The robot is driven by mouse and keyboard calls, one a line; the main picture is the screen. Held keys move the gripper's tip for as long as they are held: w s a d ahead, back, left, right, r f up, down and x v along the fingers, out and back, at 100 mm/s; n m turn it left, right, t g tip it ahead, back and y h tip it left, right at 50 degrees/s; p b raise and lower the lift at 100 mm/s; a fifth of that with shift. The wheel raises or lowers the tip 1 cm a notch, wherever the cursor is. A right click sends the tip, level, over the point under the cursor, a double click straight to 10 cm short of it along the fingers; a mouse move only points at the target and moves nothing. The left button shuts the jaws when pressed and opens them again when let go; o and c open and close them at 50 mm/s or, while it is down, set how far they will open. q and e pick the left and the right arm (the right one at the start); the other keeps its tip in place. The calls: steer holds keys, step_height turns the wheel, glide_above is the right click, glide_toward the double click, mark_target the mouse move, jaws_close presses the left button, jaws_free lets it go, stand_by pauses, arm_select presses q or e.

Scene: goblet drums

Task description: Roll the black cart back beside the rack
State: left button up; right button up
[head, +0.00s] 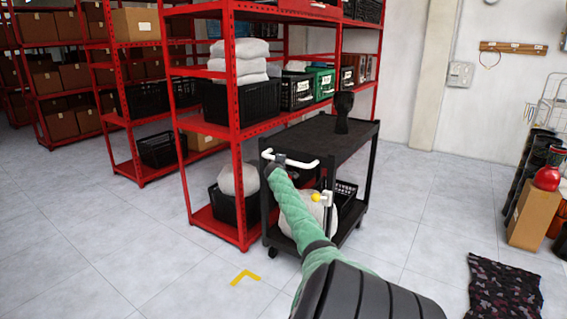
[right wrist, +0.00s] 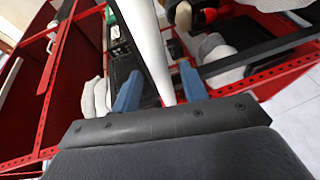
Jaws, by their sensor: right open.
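The black cart (head: 330,140) stands beside the near red rack (head: 238,140), close to its right side. A dark goblet drum (head: 343,112) stands upright on the cart's top. The cart's white handle (head: 313,163) is at its near left end. My right gripper (head: 276,162) is at this handle. In the right wrist view the white handle bar (right wrist: 146,45) runs between the blue fingers of my right gripper (right wrist: 160,90), which are apart. I cannot tell whether either finger touches the bar. My left gripper is out of view.
A yellow corner mark (head: 245,277) lies on the floor in front of the cart. The grey floor (head: 415,190) is clear to the cart's right. A dark patterned mat (head: 505,290) and a cardboard box (head: 533,215) are at the far right.

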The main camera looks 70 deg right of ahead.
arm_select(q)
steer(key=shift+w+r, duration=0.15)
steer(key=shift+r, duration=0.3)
arm_select(e)
steer(key=v, duration=0.5)
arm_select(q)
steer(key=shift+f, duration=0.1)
